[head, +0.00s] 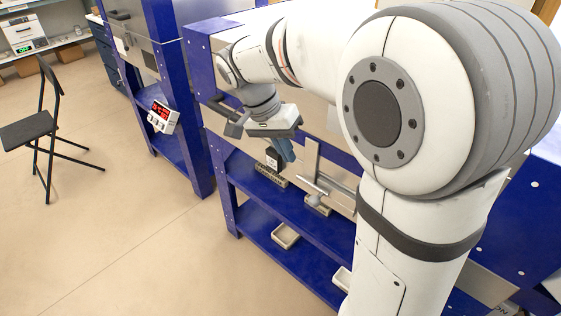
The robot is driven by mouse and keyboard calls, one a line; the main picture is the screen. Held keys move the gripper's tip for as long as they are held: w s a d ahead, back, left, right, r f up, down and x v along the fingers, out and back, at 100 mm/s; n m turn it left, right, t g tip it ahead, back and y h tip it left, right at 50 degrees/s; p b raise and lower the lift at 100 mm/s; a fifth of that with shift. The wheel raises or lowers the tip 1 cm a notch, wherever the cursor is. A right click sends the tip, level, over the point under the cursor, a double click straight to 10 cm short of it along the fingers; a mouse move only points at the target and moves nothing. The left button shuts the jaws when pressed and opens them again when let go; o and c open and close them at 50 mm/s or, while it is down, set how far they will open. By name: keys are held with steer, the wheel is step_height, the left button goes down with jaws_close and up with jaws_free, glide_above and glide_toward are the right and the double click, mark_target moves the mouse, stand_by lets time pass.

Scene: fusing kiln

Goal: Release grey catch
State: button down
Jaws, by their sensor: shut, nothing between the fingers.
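The kiln's blue frame (262,205) stands in the middle, with a pale metal body partly hidden by my arm. My gripper (289,158) points down at the kiln's front, its fingers shut and empty. A small dark block with a white label (273,159) sits just left of the fingertips, above a grey base (270,176). I cannot tell whether they touch. A grey bar-shaped handle (236,124) sticks out left of my wrist. A grey metal upright with a rod (313,165) stands to the right. I cannot tell for sure which part is the grey catch.
Two small pale trays lie on the low blue shelf, one at the front (285,236) and one partly hidden (342,279). A black folding chair (40,130) stands left. The floor between is clear.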

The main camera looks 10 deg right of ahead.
steer(key=w+a+f+m+h+b, duration=0.2)
steer(key=w+a+f+m+b, duration=0.1)
steer(key=w+f+m, duration=0.1)
steer(key=shift+w+a+f+g+h, duration=0.3)
steer(key=shift+w+a, duration=0.05)
steer(key=shift+w, duration=0.45)
steer(key=s+d+f+b, duration=0.4)
steer(key=d+f, duration=0.3)
steer(key=f, duration=0.2)
steer(key=shift+s+d, duration=0.35)
steer(key=shift+d, duration=0.05)
